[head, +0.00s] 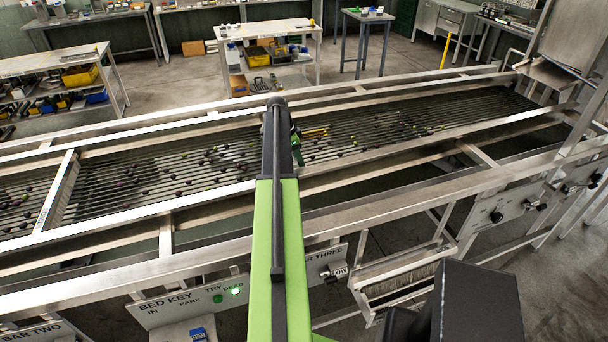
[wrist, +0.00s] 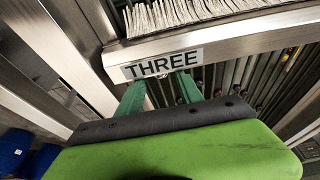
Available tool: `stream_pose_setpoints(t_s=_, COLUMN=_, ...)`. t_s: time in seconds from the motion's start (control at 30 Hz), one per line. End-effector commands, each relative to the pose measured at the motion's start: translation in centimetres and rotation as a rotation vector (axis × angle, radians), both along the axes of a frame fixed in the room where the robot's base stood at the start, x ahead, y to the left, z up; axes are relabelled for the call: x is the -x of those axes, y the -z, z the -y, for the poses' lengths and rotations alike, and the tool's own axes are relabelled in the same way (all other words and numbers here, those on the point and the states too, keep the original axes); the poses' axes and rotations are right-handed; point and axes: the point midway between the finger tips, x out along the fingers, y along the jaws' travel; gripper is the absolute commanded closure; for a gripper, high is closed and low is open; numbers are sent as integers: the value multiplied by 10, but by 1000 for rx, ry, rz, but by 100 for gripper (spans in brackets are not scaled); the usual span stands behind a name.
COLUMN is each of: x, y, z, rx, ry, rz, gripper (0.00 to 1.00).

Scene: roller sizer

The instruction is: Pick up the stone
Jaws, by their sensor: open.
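I cannot pick out the stone for certain in either view; small dark and green round fruits (head: 178,178) lie scattered on the roller bed (head: 110,185), and a stone could be among them or hidden. My gripper (wrist: 160,90) is open, its two green fingers apart below a metal bar with a THREE label (wrist: 163,64). Nothing clear shows between the fingers. The fingertips are partly hidden by that bar. In the head view my arm reaches over the bed and hides part of it. Some dark round shapes show between the rollers beyond the fingers in the wrist view.
A brush strip (wrist: 185,14) runs along the labelled bar, close to my fingers. Steel rails (head: 400,207) border the bed. A panel marked BED KEY (head: 190,297) with a lit green button is on the near side. Workbenches (head: 265,30) stand behind.

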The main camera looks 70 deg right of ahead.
Motion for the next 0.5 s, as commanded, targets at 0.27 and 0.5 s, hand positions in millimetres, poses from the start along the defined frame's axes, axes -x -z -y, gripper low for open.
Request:
stream_pose_setpoints(t_s=0.27, x=10, y=37, z=5, rx=0, ry=0, rz=0, gripper=57)
stream_pose_setpoints(t_s=0.5, x=14, y=48, z=9, rx=0, ry=0, rz=0, gripper=57)
